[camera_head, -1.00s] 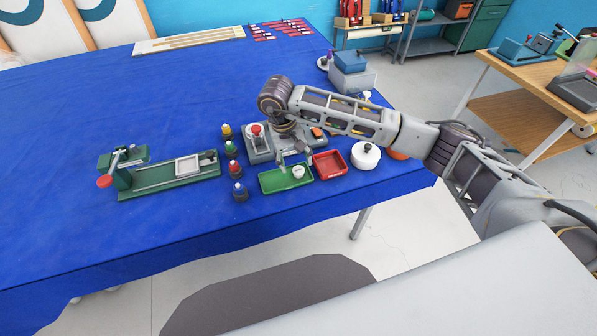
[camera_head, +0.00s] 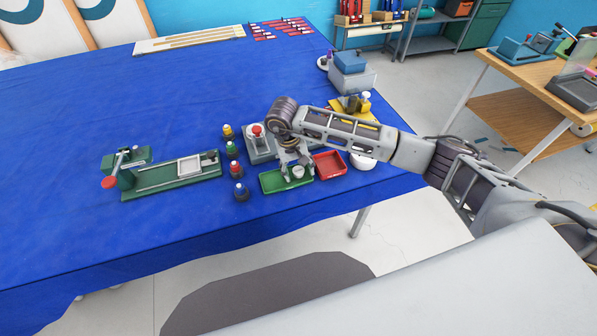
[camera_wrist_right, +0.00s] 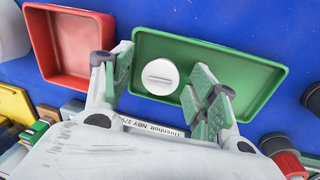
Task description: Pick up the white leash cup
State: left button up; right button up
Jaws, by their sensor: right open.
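The white leash cup (camera_wrist_right: 160,77) is a round white disc with a slot across its top. It lies in the green tray (camera_wrist_right: 240,63), near the tray's edge in the right wrist view. In the head view the cup (camera_head: 298,171) sits at the right part of the green tray (camera_head: 272,184). My right gripper (camera_wrist_right: 158,88) is open, with one finger on either side of the cup in the picture. Whether the fingertips are at the cup's height or above it I cannot tell. In the head view the gripper is partly hidden by its own arm. My left gripper is not in view.
A red tray (camera_head: 328,163) stands right beside the green one. Several dark bottles with coloured caps (camera_head: 233,170) stand to the left. A green fixture (camera_head: 170,173) is further left. A white round container (camera_head: 363,162) is partly behind my arm.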

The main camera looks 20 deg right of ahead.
aim_at(298, 170)
jog(key=shift+c, duration=0.4)
jog(key=c, duration=0.8)
jog(key=shift+r, duration=0.1)
jog(key=shift+r+b, duration=1)
jog(key=shift+r, duration=3.95)
